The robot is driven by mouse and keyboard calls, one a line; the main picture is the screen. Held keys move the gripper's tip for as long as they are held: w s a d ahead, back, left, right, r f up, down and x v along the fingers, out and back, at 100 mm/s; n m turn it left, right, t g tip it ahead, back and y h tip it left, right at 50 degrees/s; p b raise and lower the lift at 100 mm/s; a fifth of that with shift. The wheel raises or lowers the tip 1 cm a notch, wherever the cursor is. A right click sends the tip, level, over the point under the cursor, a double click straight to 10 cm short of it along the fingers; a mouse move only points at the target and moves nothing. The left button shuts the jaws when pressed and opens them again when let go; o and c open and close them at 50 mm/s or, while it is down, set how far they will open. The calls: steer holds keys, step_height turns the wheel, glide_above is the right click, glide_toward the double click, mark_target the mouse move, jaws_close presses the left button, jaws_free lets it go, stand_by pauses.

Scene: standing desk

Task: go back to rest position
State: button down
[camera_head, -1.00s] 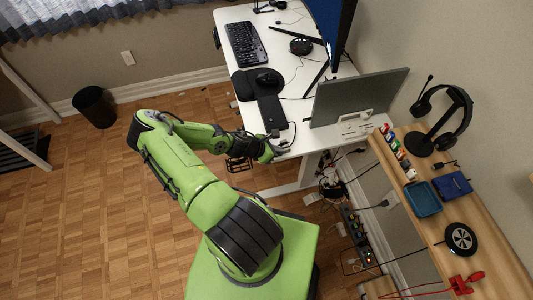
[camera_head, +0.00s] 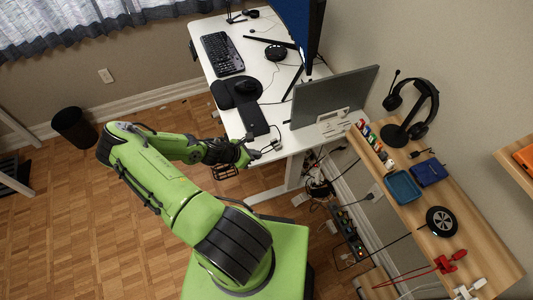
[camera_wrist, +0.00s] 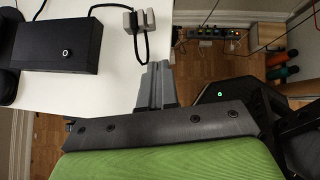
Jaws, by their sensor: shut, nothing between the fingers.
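My gripper (camera_head: 252,150) is shut and empty at the near edge of the white standing desk (camera_head: 284,136). In the wrist view my gripper's fingers (camera_wrist: 157,82) are together, over the desk's corner edge. A black box (camera_head: 253,119) lies on the desk just beyond the gripper and also shows in the wrist view (camera_wrist: 58,45). Small grey plugs on a black cable (camera_head: 273,147) lie at the desk edge, right of the gripper; in the wrist view they (camera_wrist: 139,20) lie beyond the fingertips, apart from them.
A wooden shelf (camera_head: 465,255) with a headphone stand (camera_head: 412,115) and blue tray (camera_head: 403,187) runs along the right. A black bin (camera_head: 74,128) stands left; the floor between is clear.

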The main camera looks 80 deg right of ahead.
steer(key=v, duration=0.5)
steer(key=shift+w+r, duration=0.2)
steer(key=shift+w, duration=0.1)
